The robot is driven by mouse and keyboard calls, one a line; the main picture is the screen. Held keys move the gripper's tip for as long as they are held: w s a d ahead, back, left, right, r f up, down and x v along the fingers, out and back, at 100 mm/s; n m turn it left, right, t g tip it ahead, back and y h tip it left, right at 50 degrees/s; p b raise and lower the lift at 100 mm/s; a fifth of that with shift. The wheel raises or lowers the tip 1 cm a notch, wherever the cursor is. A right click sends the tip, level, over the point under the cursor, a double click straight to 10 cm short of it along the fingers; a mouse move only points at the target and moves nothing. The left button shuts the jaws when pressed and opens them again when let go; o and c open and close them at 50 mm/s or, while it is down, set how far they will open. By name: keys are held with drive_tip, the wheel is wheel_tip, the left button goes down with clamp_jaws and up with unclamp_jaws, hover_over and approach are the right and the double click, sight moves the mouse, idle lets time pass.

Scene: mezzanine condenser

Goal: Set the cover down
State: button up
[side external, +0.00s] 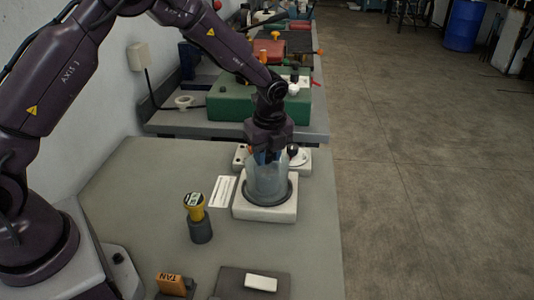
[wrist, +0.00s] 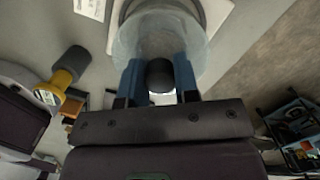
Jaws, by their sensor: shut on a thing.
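The cover is a clear, bluish dome (side external: 266,183) standing upright over a white square base (side external: 264,213) with a dark ring, in the side view. Its lower edge appears at the ring; I cannot tell if it touches. In the wrist view the cover (wrist: 131,47) shows beyond my fingers, with a dark round knob (wrist: 160,74) on top. My gripper (side external: 267,156) points down above the cover, its blue fingers on both sides of the knob. In the wrist view my gripper (wrist: 159,80) is shut on this knob.
A yellow-and-black tool (side external: 196,208) stands in a dark holder left of the base. A white label card (side external: 223,191) lies beside the base. A white panel with a black knob (side external: 294,152) sits behind. An orange TAN block (side external: 171,284) and dark pad (side external: 231,284) are in front.

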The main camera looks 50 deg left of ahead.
drive_tip(key=shift+f, duration=0.15)
drive_tip(key=o, duration=1)
drive_tip(key=shift+c, duration=0.2)
drive_tip(key=s+d+r+n+t, duration=0.1)
drive_tip(key=s+r+n, duration=0.2)
drive_tip(key=r, duration=0.7)
drive_tip(key=s+r+n, duration=0.2)
drive_tip(key=s+r, duration=0.2)
drive_tip(key=r, duration=0.6)
drive_tip(key=s+r+n+t+h, duration=0.1)
drive_tip(key=s+r+n+t, duration=0.2)
drive_tip(key=s+n, duration=1.2)
drive_tip(key=s+t, duration=0.1)
drive_tip(key=s, duration=0.3)
drive_tip(key=shift+s+a, duration=0.15)
